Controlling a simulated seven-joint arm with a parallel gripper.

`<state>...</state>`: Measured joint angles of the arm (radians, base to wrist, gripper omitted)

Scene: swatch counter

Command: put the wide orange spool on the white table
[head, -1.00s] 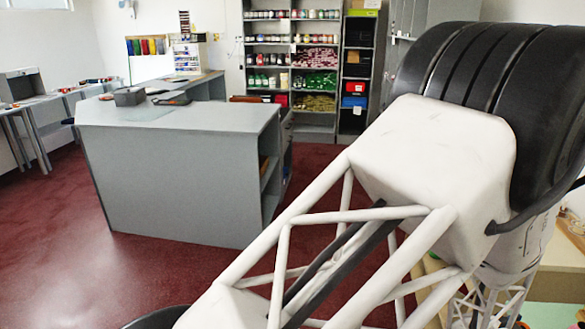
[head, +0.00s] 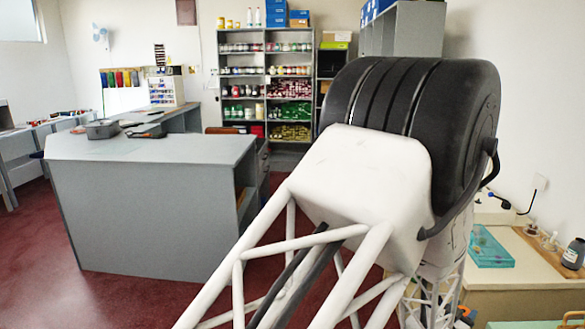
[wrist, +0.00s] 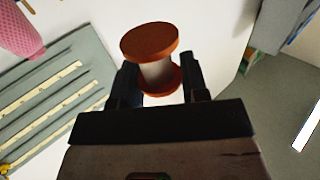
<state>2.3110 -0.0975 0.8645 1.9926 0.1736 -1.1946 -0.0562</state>
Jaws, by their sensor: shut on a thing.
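The wide orange spool (wrist: 150,41), with orange flanges and a pale core, sits between the two dark fingers of my gripper (wrist: 160,80) in the wrist view. My gripper is shut on it. The spool looks tilted in this view. A plain white surface (wrist: 215,35), which looks like the white table, lies behind and around it. I cannot tell whether the spool touches that surface. In the head view my arm fills the middle and right, and neither the spool nor my gripper shows.
In the wrist view a grey slotted rack or mat (wrist: 50,100) lies at left, with a pink object (wrist: 20,32) above it. The head view shows a grey counter (head: 150,205), stocked shelves (head: 265,85), and a teal tray (head: 489,247) and dark bottle (head: 573,254) at right.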

